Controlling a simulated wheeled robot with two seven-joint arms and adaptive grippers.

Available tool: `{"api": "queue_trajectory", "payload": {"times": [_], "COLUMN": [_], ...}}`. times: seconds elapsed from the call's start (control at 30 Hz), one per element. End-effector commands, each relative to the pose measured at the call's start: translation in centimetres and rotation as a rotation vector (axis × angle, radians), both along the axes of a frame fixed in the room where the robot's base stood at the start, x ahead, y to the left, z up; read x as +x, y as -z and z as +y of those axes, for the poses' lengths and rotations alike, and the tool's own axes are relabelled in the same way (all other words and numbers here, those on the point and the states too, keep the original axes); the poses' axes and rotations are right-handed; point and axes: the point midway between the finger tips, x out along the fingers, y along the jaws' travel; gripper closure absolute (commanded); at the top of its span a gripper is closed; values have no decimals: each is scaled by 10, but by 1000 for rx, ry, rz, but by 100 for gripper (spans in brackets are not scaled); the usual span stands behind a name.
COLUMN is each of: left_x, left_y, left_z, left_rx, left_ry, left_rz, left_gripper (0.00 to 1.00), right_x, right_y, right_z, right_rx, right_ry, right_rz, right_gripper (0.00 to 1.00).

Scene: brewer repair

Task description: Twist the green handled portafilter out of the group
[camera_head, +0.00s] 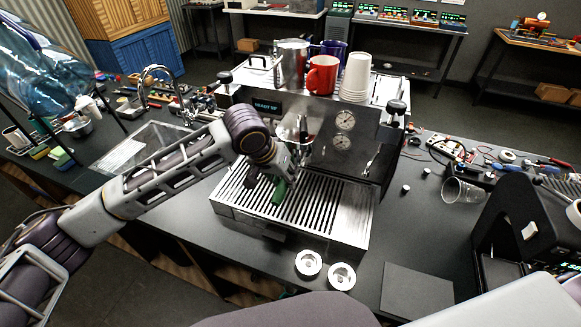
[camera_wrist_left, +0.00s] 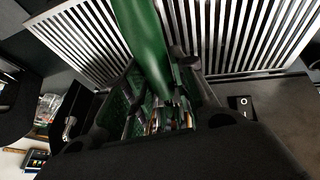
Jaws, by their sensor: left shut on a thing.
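The espresso machine (camera_head: 352,160) stands on the dark counter. The green handle of the portafilter (camera_head: 279,191) shows below my left gripper (camera_head: 268,183), above the slatted drip tray (camera_head: 345,215). My left arm reaches in from the left and my left gripper is shut on the handle. In the left wrist view the green handle (camera_wrist_left: 145,40) runs down between the fingers (camera_wrist_left: 160,105). The portafilter's head and its fit in the group are hidden behind my wrist. My right gripper is out of view.
Mugs, including a red one (camera_head: 322,75), and stacked cups (camera_head: 356,76) stand on the machine. Two white round parts (camera_head: 308,262) lie in front of the drip tray. A clear cup (camera_head: 462,192) lies on its side at right. A black machine (camera_head: 530,220) stands at lower right.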

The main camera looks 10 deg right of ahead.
Motion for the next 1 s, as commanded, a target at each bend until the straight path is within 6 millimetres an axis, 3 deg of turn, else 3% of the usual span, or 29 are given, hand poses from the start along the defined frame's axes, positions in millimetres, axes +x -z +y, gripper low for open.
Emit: {"api": "queue_trajectory", "payload": {"times": [0.5, 1.0], "left_x": [-4, -1], "left_y": [5, 4], "left_z": [1, 7], "left_rx": [8, 8], "left_ry": [7, 77], "left_rz": [13, 14], "left_gripper": [100, 100], "right_x": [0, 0], "right_y": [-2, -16], "right_z": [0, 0], "right_rx": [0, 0], "right_ry": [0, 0], "right_rz": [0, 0], "right_gripper": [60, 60]}}
